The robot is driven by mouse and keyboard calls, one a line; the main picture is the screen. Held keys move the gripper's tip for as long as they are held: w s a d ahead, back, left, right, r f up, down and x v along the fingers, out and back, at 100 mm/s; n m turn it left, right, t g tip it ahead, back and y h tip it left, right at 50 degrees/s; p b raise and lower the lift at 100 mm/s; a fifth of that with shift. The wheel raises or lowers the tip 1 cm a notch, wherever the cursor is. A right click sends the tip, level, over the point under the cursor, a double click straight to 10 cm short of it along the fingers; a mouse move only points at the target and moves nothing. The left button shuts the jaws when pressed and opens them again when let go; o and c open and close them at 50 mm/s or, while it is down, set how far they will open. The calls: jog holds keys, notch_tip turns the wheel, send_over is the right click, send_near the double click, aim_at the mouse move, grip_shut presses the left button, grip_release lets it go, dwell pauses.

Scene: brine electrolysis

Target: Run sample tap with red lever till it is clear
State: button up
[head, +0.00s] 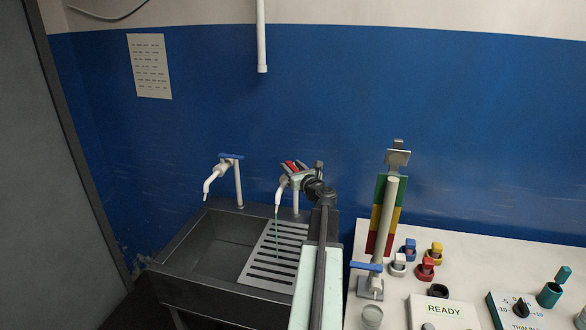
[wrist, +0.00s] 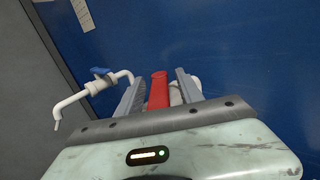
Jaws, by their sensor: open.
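The sample tap (head: 281,189) with the red lever (head: 291,166) stands at the back of the sink, to the right of the middle. A thin greenish stream (head: 277,228) runs from its spout down to the slotted drainer. My gripper (head: 303,170) is at this tap. In the wrist view the red lever (wrist: 159,90) lies between the two open fingers of my gripper (wrist: 158,88), with a gap visible on each side. The tap body is partly hidden behind the lever and my right finger.
A second white tap with a blue lever (head: 231,156) stands to the left; no stream shows from it. The dark sink (head: 172,251) has a slotted drainer (head: 254,274). A sight tube (head: 387,215) and a bench (head: 455,252) with coloured knobs stand right.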

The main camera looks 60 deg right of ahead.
grip_shut()
dwell(1.4)
